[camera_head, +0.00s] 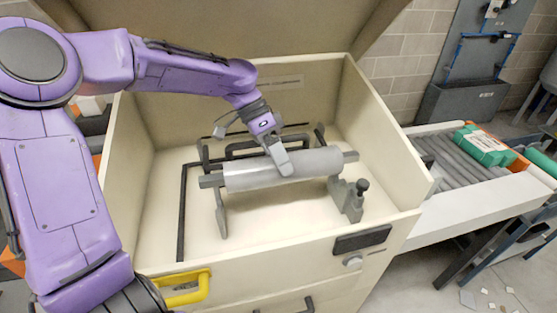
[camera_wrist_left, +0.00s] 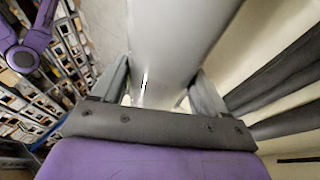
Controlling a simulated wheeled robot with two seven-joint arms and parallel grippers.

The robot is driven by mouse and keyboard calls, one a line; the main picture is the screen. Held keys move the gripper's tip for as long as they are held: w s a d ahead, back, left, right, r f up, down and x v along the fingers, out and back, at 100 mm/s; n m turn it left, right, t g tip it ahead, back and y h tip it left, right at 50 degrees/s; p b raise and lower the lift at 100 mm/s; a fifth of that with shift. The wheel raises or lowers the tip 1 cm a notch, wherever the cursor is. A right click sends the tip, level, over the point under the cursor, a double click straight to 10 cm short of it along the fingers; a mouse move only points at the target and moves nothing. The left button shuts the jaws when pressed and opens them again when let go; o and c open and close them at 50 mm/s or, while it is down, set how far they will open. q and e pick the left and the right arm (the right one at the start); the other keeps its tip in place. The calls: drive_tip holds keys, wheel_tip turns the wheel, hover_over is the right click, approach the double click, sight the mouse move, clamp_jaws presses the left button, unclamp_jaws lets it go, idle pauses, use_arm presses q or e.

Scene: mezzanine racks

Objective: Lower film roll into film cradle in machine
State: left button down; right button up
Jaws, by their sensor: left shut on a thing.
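The film roll (camera_head: 312,164) is a pale grey cylinder with a darker core sticking out at both ends. It lies level inside the cream machine (camera_head: 150,205). My left gripper (camera_head: 281,163) is shut on the roll from above, near its middle. In the left wrist view the roll (camera_wrist_left: 170,45) runs between the two fingers. My right gripper is not in view.
The machine's raised lid (camera_head: 230,35) is overhead, and its walls surround the roll. A yellow handle (camera_head: 185,290) is at the front left. A roller conveyor (camera_head: 455,165) with a green box (camera_head: 484,145) stands to the right.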

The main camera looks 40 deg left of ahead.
use_arm(q)
drive_tip(key=shift+w+f+b, duration=0.1)
drive_tip(key=shift+f+b, duration=0.3)
drive_tip(key=shift+f, duration=0.25)
drive_tip(key=shift+s+f+b, duration=0.35)
drive_tip(key=shift+f+b, duration=0.55)
drive_tip(key=shift+b, duration=0.35)
drive_tip(key=shift+f, duration=0.25)
drive_tip(key=shift+w+f, duration=0.2)
drive_tip(key=shift+f, duration=0.7)
drive_tip(key=shift+s+f+b, duration=0.1)
drive_tip(key=shift+f+b, duration=0.4)
drive_tip(key=shift+f, duration=0.45)
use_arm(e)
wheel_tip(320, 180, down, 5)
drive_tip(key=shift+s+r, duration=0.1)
use_arm(q)
drive_tip(key=shift+f, duration=0.5)
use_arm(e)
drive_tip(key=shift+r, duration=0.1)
